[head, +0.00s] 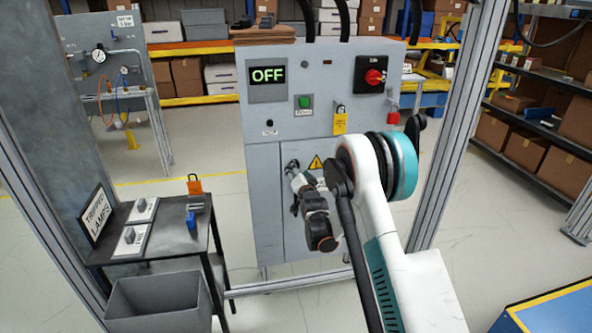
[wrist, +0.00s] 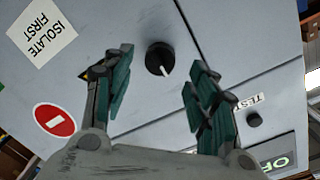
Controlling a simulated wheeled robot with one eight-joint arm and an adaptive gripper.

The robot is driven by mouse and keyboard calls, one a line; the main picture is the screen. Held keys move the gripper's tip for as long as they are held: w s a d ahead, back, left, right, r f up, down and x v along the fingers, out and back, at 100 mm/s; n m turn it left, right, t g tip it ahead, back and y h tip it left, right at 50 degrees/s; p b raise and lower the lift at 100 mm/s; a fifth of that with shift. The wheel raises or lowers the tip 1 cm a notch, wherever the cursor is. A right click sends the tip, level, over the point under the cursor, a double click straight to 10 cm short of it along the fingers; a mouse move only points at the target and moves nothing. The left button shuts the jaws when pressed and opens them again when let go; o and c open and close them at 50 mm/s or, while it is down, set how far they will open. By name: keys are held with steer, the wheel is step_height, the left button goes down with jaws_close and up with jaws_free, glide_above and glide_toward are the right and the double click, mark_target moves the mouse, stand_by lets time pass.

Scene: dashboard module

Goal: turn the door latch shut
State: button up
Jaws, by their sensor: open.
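The door latch looks like a round black knob (wrist: 156,52) with a white pointer line, set on the grey cabinet door near its edge seam. In the wrist view the pointer points down and slightly right. My gripper (wrist: 157,66) is open, with a green-padded finger on each side of the knob. A gap shows between each finger and the knob; I cannot tell whether the tips reach its depth. In the head view my gripper (head: 291,166) is at the upper part of the lower door, and the latch is hidden behind it.
The grey cabinet (head: 262,215) carries an OFF display (head: 267,75), a green button (head: 304,102), a yellow tag (head: 340,123) and a red rotary switch (head: 374,77). A dark side table (head: 165,240) and a grey bin (head: 160,303) stand left. Metal posts (head: 455,120) frame the space.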

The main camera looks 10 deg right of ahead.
steer(key=s, duration=0.8)
steer(key=shift+s+r, duration=0.15)
steer(key=shift+r, duration=0.2)
steer(key=s+r+n+g, duration=0.4)
steer(key=s+r+g, duration=0.1)
steer(key=s+r, duration=1.25)
steer(key=s+f+n+g, duration=0.3)
steer(key=s+n+g, duration=0.1)
steer(key=s, duration=2.7)
steer(key=shift+n+g, duration=0.4)
steer(key=shift+a, duration=0.1)
